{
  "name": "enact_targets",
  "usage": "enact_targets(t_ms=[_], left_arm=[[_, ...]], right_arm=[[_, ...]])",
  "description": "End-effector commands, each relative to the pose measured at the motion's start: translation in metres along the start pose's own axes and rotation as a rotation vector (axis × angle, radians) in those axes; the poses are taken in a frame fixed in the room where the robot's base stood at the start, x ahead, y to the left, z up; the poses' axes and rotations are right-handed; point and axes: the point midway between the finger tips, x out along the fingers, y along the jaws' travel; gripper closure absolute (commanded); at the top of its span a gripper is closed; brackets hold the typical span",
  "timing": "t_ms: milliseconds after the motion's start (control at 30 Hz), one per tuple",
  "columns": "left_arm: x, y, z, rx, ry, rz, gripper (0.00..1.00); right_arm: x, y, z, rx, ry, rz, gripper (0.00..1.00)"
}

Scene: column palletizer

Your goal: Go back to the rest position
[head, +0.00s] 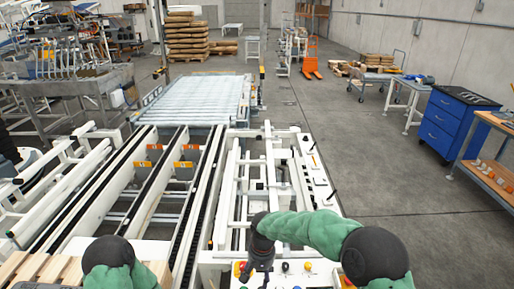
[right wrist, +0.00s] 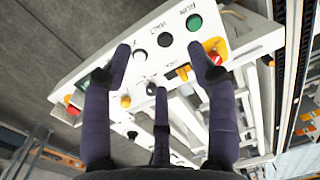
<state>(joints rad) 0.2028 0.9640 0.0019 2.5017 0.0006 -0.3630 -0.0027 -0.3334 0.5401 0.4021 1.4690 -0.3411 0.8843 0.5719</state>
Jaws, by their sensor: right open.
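My right gripper (head: 258,272) hangs at the bottom middle of the head view, over the near end of the white control panel (head: 310,268). In the right wrist view my right gripper (right wrist: 155,75) has its dark fingers spread apart with nothing between them. Beyond the fingers, the panel (right wrist: 140,78) shows a green button (right wrist: 194,22), a black button (right wrist: 165,39), a white button (right wrist: 140,55) and a red button on yellow (right wrist: 215,58). Whether a fingertip touches the panel I cannot tell. My left arm shows at the bottom left, but its gripper is out of view.
White conveyor rails (head: 150,190) run away on the left, leading to a roller bed (head: 200,98). A blue drawer cabinet (head: 450,120) and a wooden bench (head: 490,165) stand at the right. The grey floor (head: 370,150) between is open.

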Motion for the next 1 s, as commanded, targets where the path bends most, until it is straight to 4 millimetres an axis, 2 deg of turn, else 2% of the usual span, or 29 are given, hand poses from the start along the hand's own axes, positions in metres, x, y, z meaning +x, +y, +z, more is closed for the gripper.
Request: enact_targets(t_ms=[267, 367, 500, 600, 700, 833, 1000], left_arm=[[0.017, -0.006, 0.001, 0.000, -0.003, 0.000, 0.39], [0.026, -0.009, 0.000, 0.000, -0.002, 0.000, 0.39], [0.043, -0.015, 0.000, 0.000, -0.002, 0.000, 0.39], [0.055, -0.020, -0.001, 0.000, -0.002, 0.000, 0.39], [0.066, -0.024, -0.001, 0.000, -0.002, 0.000, 0.39], [0.077, -0.028, -0.002, 0.000, -0.003, 0.000, 0.39], [0.084, -0.030, -0.002, 0.000, -0.003, 0.000, 0.39]], right_arm=[[0.083, 0.019, 0.025, -0.003, -0.034, -0.090, 0.42], [0.125, 0.030, 0.043, 0.005, -0.044, -0.138, 0.42], [0.193, 0.050, 0.083, 0.038, -0.048, -0.218, 0.42], [0.235, 0.065, 0.117, 0.075, -0.038, -0.262, 0.42], [0.268, 0.079, 0.151, 0.117, -0.020, -0.289, 0.42], [0.295, 0.095, 0.191, 0.163, 0.004, -0.298, 0.42], [0.309, 0.107, 0.222, 0.197, 0.027, -0.290, 0.42]])
